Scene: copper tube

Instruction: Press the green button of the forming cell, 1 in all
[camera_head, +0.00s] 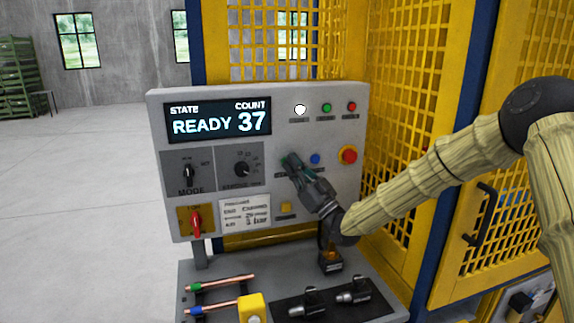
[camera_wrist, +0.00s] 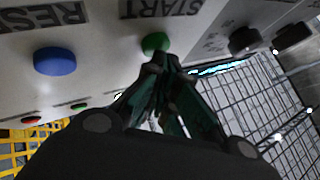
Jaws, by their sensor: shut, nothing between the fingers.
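The forming cell's grey control panel (camera_head: 300,215) faces me, its display (camera_head: 218,119) reading "STATE READY, COUNT 37". The green button (camera_wrist: 155,43), under the label START, shows in the wrist view right at my fingertips. My gripper (camera_wrist: 168,62) is shut and empty, its tips at the button's lower edge; I cannot tell whether they touch it.
A red emergency knob (camera_head: 348,155) is further right. White, green (camera_head: 326,108) and red lamps sit above. Mode knobs (camera_head: 188,173) and a red switch (camera_head: 196,221) are at left. Below, a shelf holds copper tubes (camera_head: 222,284) and a yellow block (camera_head: 252,308). Yellow mesh fencing (camera_head: 410,120) stands behind.

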